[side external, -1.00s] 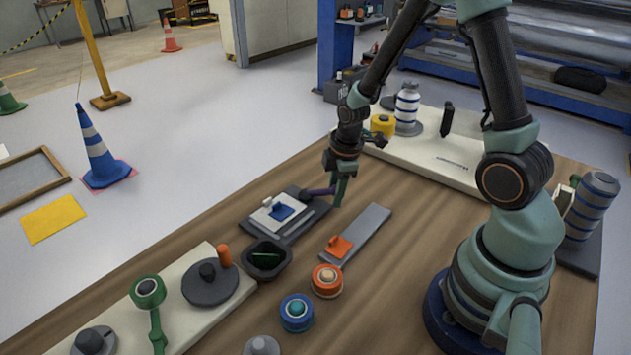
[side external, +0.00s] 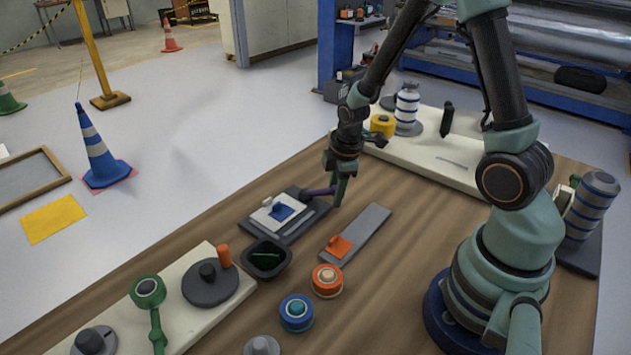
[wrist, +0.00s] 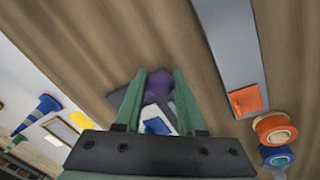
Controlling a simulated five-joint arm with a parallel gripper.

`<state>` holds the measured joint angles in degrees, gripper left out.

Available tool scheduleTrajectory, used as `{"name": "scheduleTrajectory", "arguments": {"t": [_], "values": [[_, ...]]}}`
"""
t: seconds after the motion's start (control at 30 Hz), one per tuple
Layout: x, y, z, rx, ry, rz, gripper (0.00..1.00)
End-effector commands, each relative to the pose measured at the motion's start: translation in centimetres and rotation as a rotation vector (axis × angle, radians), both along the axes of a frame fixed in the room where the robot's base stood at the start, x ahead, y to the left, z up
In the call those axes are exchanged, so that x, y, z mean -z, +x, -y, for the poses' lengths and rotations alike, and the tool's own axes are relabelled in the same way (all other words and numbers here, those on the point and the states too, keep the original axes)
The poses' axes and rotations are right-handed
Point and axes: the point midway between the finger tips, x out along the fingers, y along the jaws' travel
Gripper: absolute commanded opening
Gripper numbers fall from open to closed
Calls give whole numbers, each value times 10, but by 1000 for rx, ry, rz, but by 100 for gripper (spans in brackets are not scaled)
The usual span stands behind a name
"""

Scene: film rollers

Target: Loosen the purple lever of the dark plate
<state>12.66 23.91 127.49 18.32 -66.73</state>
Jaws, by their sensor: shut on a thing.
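The dark plate (side external: 252,226) lies flat on the wooden table, with a white sheet and a blue piece on it. Its purple lever (side external: 318,193) sticks out from the plate's right side toward my gripper (side external: 338,192). My gripper points down over the lever's end and is shut on it. In the wrist view the purple lever (wrist: 158,86) shows between the two green fingers (wrist: 160,92). The fingers and gripper body hide much of the plate there.
A grey strip with an orange piece (side external: 339,246) lies right of the plate. A black tray (side external: 266,258) is close in front. Orange (side external: 327,280) and blue (side external: 296,312) rollers stand nearer the camera. A cream panel (side external: 215,310) with knobs lies at front left.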

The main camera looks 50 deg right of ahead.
Motion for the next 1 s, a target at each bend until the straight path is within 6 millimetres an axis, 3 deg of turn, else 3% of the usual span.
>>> {"name": "scheduleTrajectory", "arguments": {"t": [1.0], "values": [[1,3,8,-136,-28,-3,0]]}}
